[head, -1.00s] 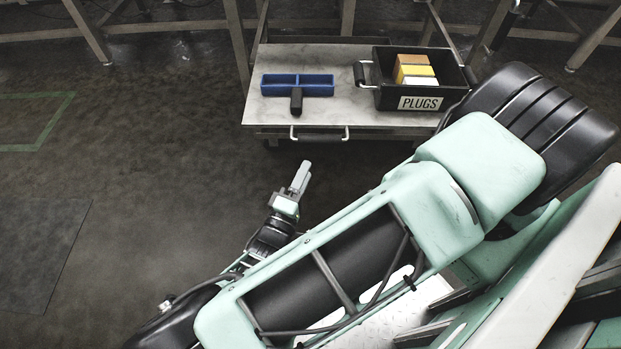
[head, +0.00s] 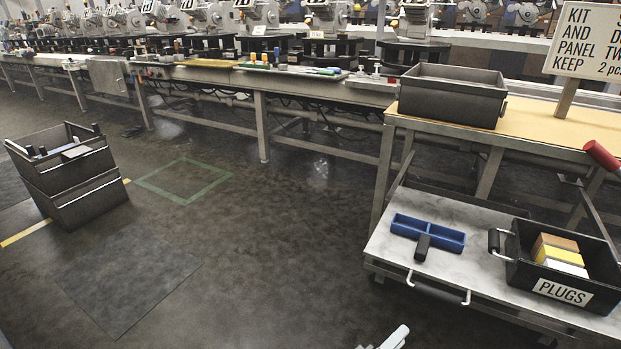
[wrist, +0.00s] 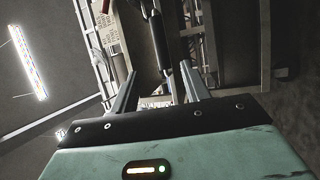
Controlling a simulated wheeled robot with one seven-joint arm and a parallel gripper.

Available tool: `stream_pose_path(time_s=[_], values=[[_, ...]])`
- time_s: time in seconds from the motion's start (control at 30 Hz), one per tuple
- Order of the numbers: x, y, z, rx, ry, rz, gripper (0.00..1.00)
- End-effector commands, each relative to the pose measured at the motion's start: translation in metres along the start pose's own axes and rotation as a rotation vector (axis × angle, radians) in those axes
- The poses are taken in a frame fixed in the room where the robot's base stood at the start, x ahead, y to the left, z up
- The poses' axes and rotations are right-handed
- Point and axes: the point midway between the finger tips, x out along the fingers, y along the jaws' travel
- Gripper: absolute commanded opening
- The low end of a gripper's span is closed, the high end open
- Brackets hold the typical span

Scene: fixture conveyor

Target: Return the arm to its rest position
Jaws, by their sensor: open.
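My gripper (wrist: 159,70) shows in the wrist view with its two grey fingers apart and nothing between them. Only a small light-coloured part of my gripper (head: 392,339) shows at the bottom edge of the head view. It is in front of the steel cart (head: 391,248) and apart from it. The rest of my arm is out of the head view. The wrist view looks past the fingers at blurred frames and a bright strip light (wrist: 28,62).
A blue divided tray (head: 428,232) with a black handle and a black PLUGS bin (head: 520,268) holding coloured blocks sit on the cart. A grey bin (head: 452,98) stands on the bench behind. Stacked dark crates (head: 75,196) stand at left. Floor between is clear.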

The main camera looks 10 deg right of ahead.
Motion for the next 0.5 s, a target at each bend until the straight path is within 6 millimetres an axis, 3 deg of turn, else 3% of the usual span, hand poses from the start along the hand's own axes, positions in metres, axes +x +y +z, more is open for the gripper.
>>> stream_pose_path(time_s=[0.27, 0.5], values=[[-0.024, 0.019, 0.028, -0.168, -0.265, -0.280, 0.47], [-0.064, 0.059, 0.044, -0.335, -0.471, -0.677, 0.47]])
